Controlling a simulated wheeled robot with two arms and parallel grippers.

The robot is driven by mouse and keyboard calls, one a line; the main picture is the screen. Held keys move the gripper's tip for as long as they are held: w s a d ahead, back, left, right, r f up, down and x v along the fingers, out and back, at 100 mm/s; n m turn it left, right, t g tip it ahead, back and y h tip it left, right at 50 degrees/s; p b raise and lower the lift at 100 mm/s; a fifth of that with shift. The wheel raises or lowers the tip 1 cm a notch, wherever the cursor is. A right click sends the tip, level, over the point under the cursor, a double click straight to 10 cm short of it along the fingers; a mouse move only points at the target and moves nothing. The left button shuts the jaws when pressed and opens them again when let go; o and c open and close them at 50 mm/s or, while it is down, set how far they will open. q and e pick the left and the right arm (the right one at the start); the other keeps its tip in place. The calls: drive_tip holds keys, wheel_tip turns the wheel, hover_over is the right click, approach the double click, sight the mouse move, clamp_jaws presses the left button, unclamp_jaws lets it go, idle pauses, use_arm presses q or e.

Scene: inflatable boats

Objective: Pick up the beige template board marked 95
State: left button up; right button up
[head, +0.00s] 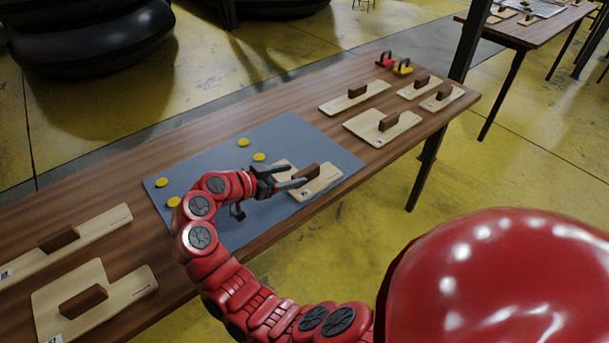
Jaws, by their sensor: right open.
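A beige template board (326,182) with a brown block handle (312,171) lies on the right part of the grey-blue mat (225,160). My right gripper (298,175) is open at the left end of this handle, its two fingers pointing toward it. The gripper covers part of the board, and I cannot tell whether the fingers touch the handle. I cannot read the number 95 on any board from here. My left gripper is not in view.
Several beige boards with brown handles lie on the wooden table, such as one at right (370,131) and one at lower left (120,292). Yellow discs (259,157) lie on the mat. A red clamp-like item (385,60) and a yellow one (403,67) stand at the far end.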

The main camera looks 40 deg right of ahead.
sight(304, 171)
drive_tip(key=x, duration=0.3)
drive_tip(key=p+x, duration=0.1)
drive_tip(key=x, duration=0.2)
drive_tip(key=shift+w+d, duration=0.2)
drive_tip(key=shift+w, duration=0.05)
drive_tip(key=shift+c, duration=0.2)
clamp_jaws()
